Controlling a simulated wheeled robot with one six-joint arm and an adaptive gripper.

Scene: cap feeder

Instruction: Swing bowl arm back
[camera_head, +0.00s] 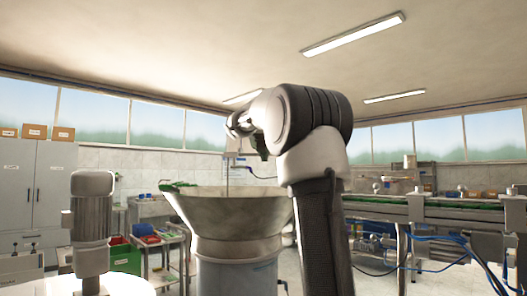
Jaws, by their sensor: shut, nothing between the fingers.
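A wide, cone-shaped metal bowl (225,212) stands left of the middle, on a light cylindrical base (236,277). A thin upright rod (228,178) shows above the bowl's mouth; I cannot tell whether it belongs to the bowl arm. Something green (178,185) lies at the bowl's left rim. My arm rises right of the bowl and bends left at the top. My gripper (262,148) shows only as a small dark shape beyond the wrist, above the bowl's right side. It is shut and empty; its fingertips are not clear, and I see no contact with the bowl.
A grey motor-like cylinder (92,222) stands at the front left. Behind it are a green bin (124,258), a cart with trays (158,240) and grey cabinets (38,190). A conveyor line (440,208) with blue hoses runs along the right.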

